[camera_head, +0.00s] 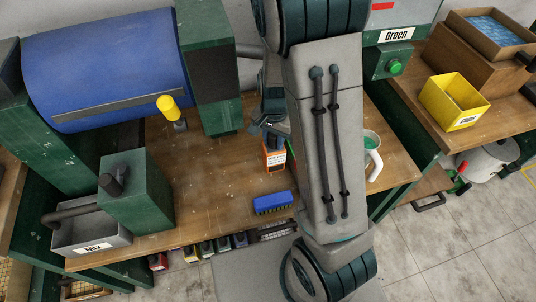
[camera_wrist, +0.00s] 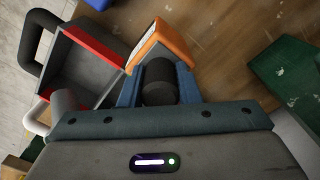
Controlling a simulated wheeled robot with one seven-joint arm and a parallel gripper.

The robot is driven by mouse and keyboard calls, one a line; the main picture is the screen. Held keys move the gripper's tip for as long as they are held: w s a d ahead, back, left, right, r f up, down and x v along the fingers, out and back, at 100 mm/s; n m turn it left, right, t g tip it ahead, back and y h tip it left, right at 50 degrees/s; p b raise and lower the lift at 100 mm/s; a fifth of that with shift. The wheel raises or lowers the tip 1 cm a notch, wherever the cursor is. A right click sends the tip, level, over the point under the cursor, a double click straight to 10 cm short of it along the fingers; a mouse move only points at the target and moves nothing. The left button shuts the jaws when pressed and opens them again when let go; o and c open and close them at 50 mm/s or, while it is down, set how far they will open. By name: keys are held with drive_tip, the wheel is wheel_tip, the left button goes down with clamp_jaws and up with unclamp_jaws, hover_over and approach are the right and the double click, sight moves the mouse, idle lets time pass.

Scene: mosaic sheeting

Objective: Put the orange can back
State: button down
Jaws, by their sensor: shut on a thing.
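The orange can (camera_head: 274,158) is a boxy orange container with a pale label, above the wooden bench right of its middle in the head view. In the wrist view the orange can (camera_wrist: 172,37) shows beyond my fingers, with a dark round cap or neck (camera_wrist: 159,82) between them. My gripper (camera_wrist: 158,78) is shut on this dark part of the can. In the head view my gripper (camera_head: 268,129) is partly hidden by my arm. I cannot tell whether the can's base touches the bench.
A row of small coloured containers (camera_head: 205,249) sits below the bench's front edge. A blue brush (camera_head: 272,203) lies near that edge. A white-handled mug (camera_head: 374,160) stands right of my arm. A grey tray with red edging (camera_wrist: 88,65) is beside the can. The bench's left-middle (camera_head: 215,185) is clear.

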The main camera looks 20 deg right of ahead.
sight(273, 149)
drive_tip(key=shift+f, duration=2.3)
drive_tip(key=shift+f+b, duration=0.1)
drive_tip(key=shift+b, duration=0.25)
drive_tip(key=c, duration=1.1)
unclamp_jaws()
